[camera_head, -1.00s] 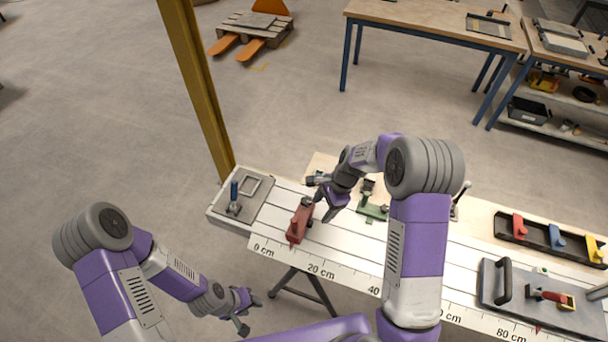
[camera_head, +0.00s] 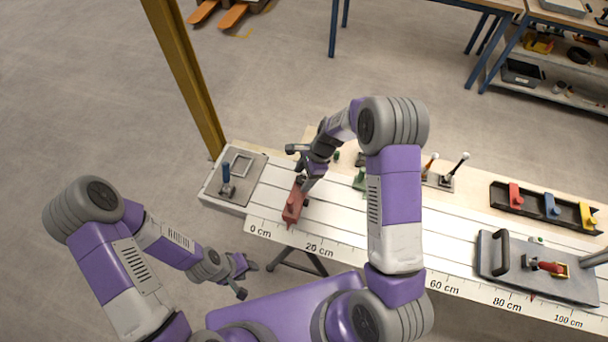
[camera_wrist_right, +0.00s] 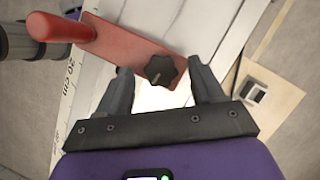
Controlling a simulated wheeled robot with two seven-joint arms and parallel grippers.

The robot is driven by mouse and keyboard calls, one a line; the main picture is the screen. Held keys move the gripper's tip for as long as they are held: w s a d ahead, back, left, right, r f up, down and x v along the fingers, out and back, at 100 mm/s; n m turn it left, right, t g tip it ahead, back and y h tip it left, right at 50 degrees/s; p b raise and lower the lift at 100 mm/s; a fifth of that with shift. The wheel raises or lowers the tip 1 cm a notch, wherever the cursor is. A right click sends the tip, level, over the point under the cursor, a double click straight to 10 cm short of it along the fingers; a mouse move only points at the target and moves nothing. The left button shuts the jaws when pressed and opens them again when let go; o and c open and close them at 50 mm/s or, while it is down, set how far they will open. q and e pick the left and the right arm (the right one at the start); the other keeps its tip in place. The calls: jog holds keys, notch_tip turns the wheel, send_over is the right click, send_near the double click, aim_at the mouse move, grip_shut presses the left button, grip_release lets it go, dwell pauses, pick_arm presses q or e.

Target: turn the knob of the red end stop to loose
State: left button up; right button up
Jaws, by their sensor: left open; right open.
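The red end stop (camera_head: 293,205) sits on the white slotted bed near the 0 to 20 cm marks of the scale. In the right wrist view the red end stop (camera_wrist_right: 120,38) shows a rounded red post at its left end and a black star-shaped knob (camera_wrist_right: 161,70) at its other end. My right gripper (camera_wrist_right: 165,82) is open, with its fingers on either side below the knob and a gap around it; I cannot tell the height. In the head view my right gripper (camera_head: 306,182) is beside the end stop's far end. My left gripper (camera_head: 246,278) is open and empty, off the bed's front edge.
A grey plate with a blue-handled clamp (camera_head: 226,180) lies at the bed's left end. A green part (camera_head: 360,180) is behind my right arm. A black tray (camera_head: 541,209) with coloured clamps and a grey plate with a handle (camera_head: 500,253) are at the right. A yellow post (camera_head: 190,85) stands behind.

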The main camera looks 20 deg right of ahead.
jog(key=shift+w, duration=0.1)
jog(key=shift+c, duration=1)
jog(key=c, duration=0.9)
jog(key=shift+o, duration=0.2)
